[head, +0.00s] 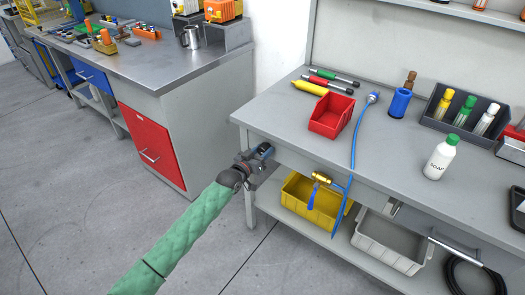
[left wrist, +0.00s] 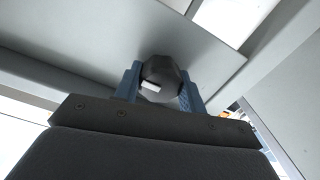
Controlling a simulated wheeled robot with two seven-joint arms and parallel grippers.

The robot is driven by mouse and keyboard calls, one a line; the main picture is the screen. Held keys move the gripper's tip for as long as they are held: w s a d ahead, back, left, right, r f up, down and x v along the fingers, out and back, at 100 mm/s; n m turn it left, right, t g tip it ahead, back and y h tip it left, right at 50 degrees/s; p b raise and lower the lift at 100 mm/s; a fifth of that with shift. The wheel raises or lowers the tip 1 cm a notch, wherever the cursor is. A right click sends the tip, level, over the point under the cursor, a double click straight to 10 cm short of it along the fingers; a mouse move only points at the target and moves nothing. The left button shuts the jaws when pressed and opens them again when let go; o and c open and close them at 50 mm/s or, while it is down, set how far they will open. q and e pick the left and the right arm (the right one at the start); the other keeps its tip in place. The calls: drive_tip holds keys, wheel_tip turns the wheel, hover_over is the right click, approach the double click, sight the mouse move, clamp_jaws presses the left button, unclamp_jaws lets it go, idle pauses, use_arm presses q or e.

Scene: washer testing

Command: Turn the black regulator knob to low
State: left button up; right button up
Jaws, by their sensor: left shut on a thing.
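The black regulator knob (left wrist: 160,78) shows in the left wrist view, with a white mark on its lower left face. It sits on the front of the grey workbench. My left gripper (left wrist: 163,88) has its blue fingers on either side of the knob and is shut on it. In the head view my left gripper (head: 258,155) is at the bench's front left corner, and it hides the knob there. Which setting the white mark stands at cannot be told. My right gripper is in neither view.
A brass valve (head: 321,178) with a blue hose (head: 355,140) is on the bench front to the right. A yellow bin (head: 305,200) and a white bin (head: 385,245) sit on the shelf below. A red bin (head: 331,115) and a soap bottle (head: 440,160) stand on top.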

use_arm(q)
drive_tip(key=shift+f, duration=0.1)
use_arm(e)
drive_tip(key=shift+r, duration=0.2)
use_arm(q)
drive_tip(key=o, duration=1)
drive_tip(key=shift+c, duration=0.2)
drive_tip(key=v, duration=0.8)
drive_tip(key=shift+b, duration=0.45)
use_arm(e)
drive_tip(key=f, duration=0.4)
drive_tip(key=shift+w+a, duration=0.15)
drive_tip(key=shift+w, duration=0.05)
use_arm(q)
drive_tip(key=shift+w, duration=0.1)
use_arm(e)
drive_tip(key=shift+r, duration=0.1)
